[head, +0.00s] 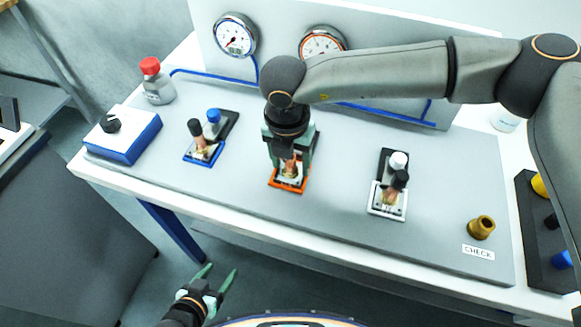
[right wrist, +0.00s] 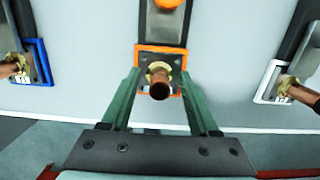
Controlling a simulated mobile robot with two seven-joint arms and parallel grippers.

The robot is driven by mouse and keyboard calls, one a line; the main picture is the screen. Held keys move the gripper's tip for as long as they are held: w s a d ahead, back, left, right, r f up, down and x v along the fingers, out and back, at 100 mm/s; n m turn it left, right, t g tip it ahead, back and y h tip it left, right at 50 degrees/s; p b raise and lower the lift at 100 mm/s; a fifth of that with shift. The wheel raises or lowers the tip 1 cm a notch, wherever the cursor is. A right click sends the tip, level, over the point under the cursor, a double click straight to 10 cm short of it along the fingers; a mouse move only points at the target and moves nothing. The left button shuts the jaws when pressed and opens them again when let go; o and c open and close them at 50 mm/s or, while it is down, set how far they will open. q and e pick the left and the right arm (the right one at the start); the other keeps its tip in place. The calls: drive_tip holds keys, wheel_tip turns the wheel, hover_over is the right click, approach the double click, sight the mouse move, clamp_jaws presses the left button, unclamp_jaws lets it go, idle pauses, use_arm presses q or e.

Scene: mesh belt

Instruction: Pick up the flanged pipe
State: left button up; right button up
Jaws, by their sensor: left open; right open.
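A copper pipe (right wrist: 159,90) with a brass flange-like collar stands on the orange-framed plate (head: 289,187). My right gripper (head: 289,160) is open above the orange-framed plate, with one green finger on each side of the pipe; contact is not visible. In the head view the gripper hides much of this pipe. Similar copper pipes stand on the blue-framed plate (head: 204,155) and the white-framed plate (head: 387,203). My left gripper (head: 218,275) is open and empty, low in front of the table.
A brass-coloured hollow fitting (head: 481,228) stands by the CHECK label (head: 478,253). A blue-white box with a black knob (head: 110,124) and a red-capped bottle (head: 156,85) stand at left. Gauges (head: 235,36) and blue piping (head: 205,74) line the back panel. Bare panel separates the plates.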

clamp_jaws()
idle(0.4)
drive_tip(key=shift+r, duration=0.1)
idle(0.9)
